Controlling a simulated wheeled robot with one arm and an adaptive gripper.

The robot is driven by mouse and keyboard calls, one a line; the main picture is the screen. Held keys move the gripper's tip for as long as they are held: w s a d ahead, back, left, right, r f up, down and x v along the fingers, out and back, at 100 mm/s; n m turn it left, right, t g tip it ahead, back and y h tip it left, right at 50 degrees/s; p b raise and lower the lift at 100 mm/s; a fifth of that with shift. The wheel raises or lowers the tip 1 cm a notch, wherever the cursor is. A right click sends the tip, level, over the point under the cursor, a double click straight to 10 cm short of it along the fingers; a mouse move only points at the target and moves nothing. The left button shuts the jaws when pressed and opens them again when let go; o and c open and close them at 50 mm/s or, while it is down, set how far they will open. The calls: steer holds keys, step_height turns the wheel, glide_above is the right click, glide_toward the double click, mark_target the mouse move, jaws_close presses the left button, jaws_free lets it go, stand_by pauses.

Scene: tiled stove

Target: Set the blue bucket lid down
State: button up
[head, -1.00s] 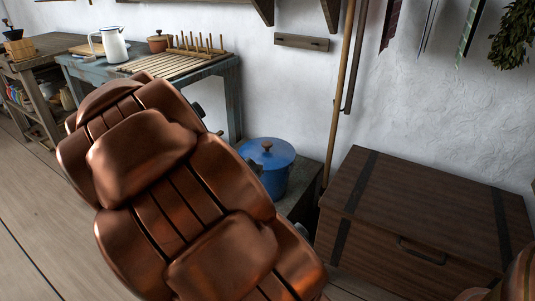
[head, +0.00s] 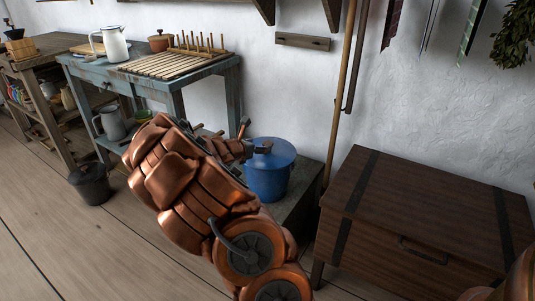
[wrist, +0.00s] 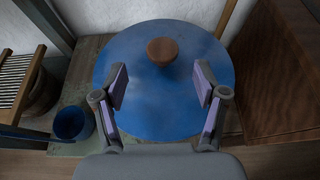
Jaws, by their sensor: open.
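The blue lid (head: 284,146) sits on top of the blue bucket (head: 268,182), which stands on a low bench by the wall. In the wrist view the lid (wrist: 150,115) is a large blue disc with a round wooden knob (wrist: 162,50). My gripper (wrist: 161,85) is open and empty above the lid, its two fingers apart on the near side of the knob. In the head view my gripper (head: 262,148) is at the lid's top left and hides the knob. The wrist view cannot show whether the fingertips touch the lid.
A brown wooden chest (head: 420,210) stands to the right and a broom handle (head: 340,95) leans behind. A blue-grey table (head: 210,75) holds a rack and a white jug (head: 115,44). A dark bucket (head: 92,184) is on the floor. A small blue vessel (wrist: 70,123) is beside the lid.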

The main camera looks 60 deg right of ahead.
mark_target(266, 143)
steer(key=shift+b+x, duration=1.15)
steer(key=shift+x, duration=2.1)
steer(key=shift+s+r, duration=0.1)
jaws_close()
